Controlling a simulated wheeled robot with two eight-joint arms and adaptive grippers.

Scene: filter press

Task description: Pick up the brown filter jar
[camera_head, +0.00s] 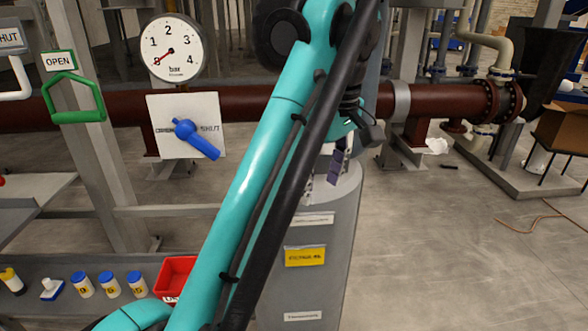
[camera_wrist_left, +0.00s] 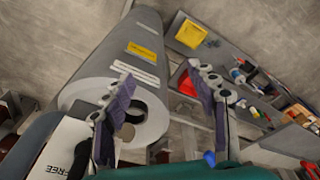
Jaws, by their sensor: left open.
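My left gripper (camera_head: 345,150) hangs over the top of a grey upright drum (camera_head: 310,250) in the head view, partly hidden by my teal arm. In the left wrist view, the left gripper (camera_wrist_left: 160,76) has its two purple-padded fingers wide apart with nothing held between them. The drum's pale round top (camera_wrist_left: 88,95) lies partly behind the left finger there. A dark rounded item (camera_wrist_left: 136,106) shows on that top, beside the finger; I cannot tell whether it is the brown filter jar. I make out no clearly brown jar in either view. My right gripper is not in view.
A bench at lower left holds several blue-lidded jars (camera_head: 110,284) and a red bin (camera_head: 176,275). A dark red pipe (camera_head: 240,103) runs behind the drum. A pressure gauge (camera_head: 171,48) and a blue valve handle (camera_head: 197,139) stand left. Floor right of the drum is open.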

